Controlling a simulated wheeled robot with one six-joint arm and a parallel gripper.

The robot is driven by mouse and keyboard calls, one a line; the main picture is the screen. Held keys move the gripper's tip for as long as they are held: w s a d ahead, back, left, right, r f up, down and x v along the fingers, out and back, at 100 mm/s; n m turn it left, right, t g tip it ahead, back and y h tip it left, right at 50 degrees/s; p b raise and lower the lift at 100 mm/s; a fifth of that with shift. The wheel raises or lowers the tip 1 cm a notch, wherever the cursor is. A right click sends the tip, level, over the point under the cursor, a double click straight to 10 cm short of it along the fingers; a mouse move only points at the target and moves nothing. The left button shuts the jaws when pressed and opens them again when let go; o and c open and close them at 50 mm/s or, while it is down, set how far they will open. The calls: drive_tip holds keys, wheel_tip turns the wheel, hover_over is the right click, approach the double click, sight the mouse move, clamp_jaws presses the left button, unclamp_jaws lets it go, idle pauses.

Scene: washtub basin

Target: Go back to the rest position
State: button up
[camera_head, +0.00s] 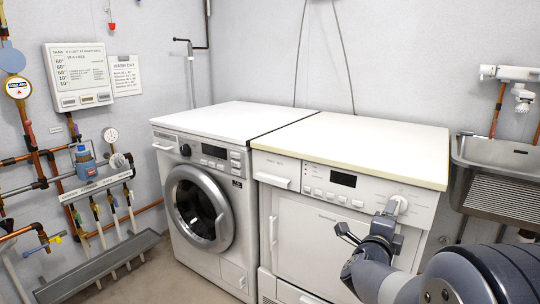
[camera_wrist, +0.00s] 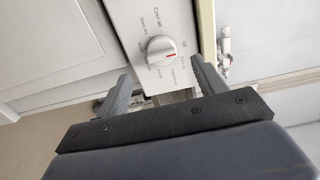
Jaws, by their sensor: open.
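My gripper (camera_head: 367,217) is in front of the right-hand white machine (camera_head: 310,215), near its upper right panel. In the wrist view its two fingers (camera_wrist: 160,72) are spread wide with nothing held between them. A round white knob (camera_wrist: 161,49) with a red mark shows beyond the gap between the fingers.
A washing machine (camera_head: 205,205) with a round door stands left of the right-hand machine. A metal sink (camera_head: 495,155) is on the right wall. Pipes and gauges (camera_head: 100,195) line the left wall. The white tops (camera_head: 350,140) are bare.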

drive_tip(key=w+d+m+b, duration=0.35)
drive_tip(key=w+m, duration=0.25)
drive_tip(key=m, duration=0.3)
drive_tip(key=s+a+m+p, duration=0.3)
drive_tip(key=s+m, duration=0.3)
drive_tip(key=m, duration=0.1)
drive_tip(key=shift+r, duration=0.3)
idle(0.8)
